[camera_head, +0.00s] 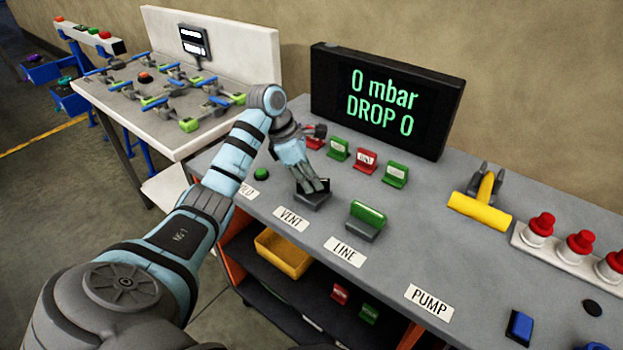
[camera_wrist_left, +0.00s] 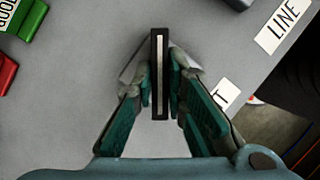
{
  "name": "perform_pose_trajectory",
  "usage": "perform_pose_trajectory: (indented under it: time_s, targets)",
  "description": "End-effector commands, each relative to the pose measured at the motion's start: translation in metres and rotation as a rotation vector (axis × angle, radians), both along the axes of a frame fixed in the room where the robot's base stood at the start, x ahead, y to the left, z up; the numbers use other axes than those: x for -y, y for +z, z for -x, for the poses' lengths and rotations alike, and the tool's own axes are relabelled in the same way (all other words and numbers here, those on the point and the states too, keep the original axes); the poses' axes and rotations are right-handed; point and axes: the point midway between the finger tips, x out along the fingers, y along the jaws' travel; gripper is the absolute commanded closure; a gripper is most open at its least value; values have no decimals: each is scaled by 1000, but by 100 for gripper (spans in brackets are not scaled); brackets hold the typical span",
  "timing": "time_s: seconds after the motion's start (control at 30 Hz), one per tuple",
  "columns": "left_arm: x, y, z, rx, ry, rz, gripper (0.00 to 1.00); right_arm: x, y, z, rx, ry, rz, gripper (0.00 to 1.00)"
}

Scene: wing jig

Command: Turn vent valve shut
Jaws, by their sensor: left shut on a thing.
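The vent valve (camera_head: 313,202) stands on the grey bench behind the VENT label (camera_head: 290,219). It has a dark base and an upright plate-like handle. My left gripper (camera_head: 314,184) reaches down onto it and is shut on the handle. In the left wrist view the handle (camera_wrist_left: 160,75) is a thin black plate with a pale strip along its edge, between the two fingers (camera_wrist_left: 160,95). The fingers hide part of the valve. My right gripper is not in view.
The green LINE valve (camera_head: 367,217) stands close to the right. Red and green tags (camera_head: 366,160) stand behind my gripper, before a black display (camera_head: 385,100) reading "0 mbar DROP 0". A yellow-handled tool (camera_head: 480,208) and red-topped knobs (camera_head: 580,243) lie farther right.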

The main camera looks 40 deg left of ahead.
Motion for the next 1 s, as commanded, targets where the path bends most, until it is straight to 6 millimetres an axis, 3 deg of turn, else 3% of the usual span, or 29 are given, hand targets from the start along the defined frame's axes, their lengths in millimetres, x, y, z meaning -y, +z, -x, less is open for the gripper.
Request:
perform_pose_trajectory:
  time_s: [0.6,1.0]
  targets:
    - [-1,1,-3,1,-524,0,100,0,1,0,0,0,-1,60]
    - [-2,1,-4,3,-663,-2,100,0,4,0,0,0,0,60]
